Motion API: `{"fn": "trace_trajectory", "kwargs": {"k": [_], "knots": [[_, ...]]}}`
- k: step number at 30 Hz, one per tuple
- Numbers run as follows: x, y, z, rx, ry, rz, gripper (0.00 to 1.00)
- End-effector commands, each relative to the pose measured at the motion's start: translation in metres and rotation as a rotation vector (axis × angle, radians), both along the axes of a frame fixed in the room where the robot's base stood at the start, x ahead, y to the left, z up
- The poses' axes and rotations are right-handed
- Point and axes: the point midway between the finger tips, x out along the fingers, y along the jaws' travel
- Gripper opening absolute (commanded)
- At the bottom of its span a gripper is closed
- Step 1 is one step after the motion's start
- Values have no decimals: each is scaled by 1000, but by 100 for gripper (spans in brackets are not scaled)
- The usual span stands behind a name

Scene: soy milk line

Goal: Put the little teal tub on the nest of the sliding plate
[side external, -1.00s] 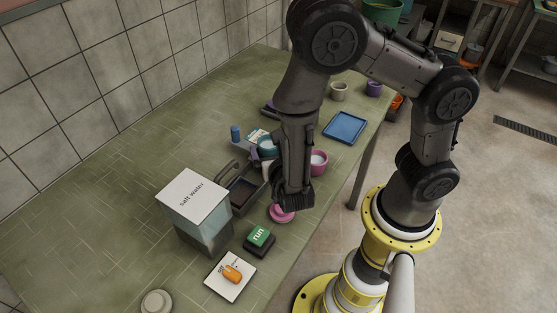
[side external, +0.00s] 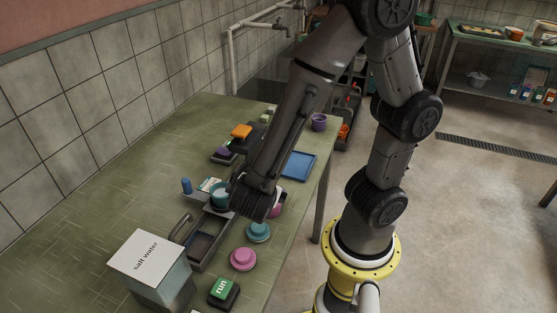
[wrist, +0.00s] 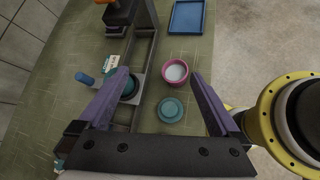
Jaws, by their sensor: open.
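A teal tub (side external: 221,196) stands on the grey sliding plate with the blue knob (side external: 187,186). In the wrist view the tub (wrist: 131,87) is partly behind my left finger, so how it sits on the nest is unclear. A teal lid-like disc (side external: 258,231) lies on the table, also seen in the wrist view (wrist: 171,110). My gripper (wrist: 158,73) is open and empty, above the table, with its fingers either side of the space between the teal tub and a pink tub (wrist: 175,72) of white contents.
A pink lid (side external: 243,258), a green run button (side external: 222,291) and a salt water box (side external: 150,270) stand toward the front. A dark tray (side external: 205,243) with a handle is beside the plate. A blue tray (side external: 299,165) lies farther back. The table's left side is clear.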

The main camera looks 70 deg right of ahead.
Motion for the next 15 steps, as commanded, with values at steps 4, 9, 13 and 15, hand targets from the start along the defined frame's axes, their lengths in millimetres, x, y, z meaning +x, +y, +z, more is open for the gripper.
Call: {"fn": "trace_trajectory", "kwargs": {"k": [4,9,13,15], "knots": [[-34,-24,27,373,-175,-461,99],[-59,-21,59,789,-420,-886,99],[-66,-13,86,1050,-599,-1089,99],[-68,-10,98,1150,-670,-1153,99]]}}
